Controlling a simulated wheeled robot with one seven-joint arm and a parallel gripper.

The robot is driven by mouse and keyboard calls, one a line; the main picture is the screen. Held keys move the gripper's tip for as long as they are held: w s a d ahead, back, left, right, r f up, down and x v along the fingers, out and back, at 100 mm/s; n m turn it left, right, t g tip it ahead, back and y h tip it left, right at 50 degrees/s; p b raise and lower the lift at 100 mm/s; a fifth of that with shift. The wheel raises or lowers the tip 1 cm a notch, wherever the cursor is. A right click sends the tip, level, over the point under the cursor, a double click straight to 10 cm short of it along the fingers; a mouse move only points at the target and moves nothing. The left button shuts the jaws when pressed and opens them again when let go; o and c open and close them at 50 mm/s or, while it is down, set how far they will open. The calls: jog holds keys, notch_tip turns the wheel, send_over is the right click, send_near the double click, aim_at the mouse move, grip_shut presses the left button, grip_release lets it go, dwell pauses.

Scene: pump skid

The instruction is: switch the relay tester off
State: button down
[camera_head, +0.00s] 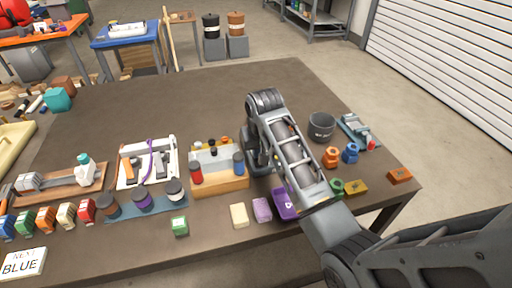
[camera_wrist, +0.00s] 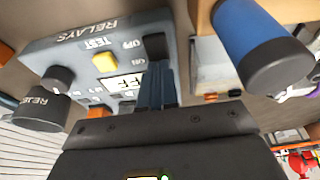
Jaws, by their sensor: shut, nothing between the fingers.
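The relay tester (camera_wrist: 185,20) is a blue-grey box marked RELAYS, seen turned over in the wrist view. The fingers cover part of the panel. In the head view my arm mostly hides the tester.
A blue can (camera_wrist: 245,35) with a dark cap stands close beside the gripper. A dark bin (camera_wrist: 38,110) marked REJE… is on the other side; a dark bin (camera_head: 321,126) also shows in the head view. A purple tray (camera_head: 284,205) and small blocks line the table's front edge.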

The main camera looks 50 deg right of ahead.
jog(key=shift+w, duration=0.15)
jog(key=shift+s+a, duration=0.1)
jog(key=shift+s, duration=0.15)
jog(key=shift+s+a+r, duration=0.1)
jog(key=shift+s+a, duration=0.25)
jog(key=shift+s, duration=0.2)
dwell(0.3)
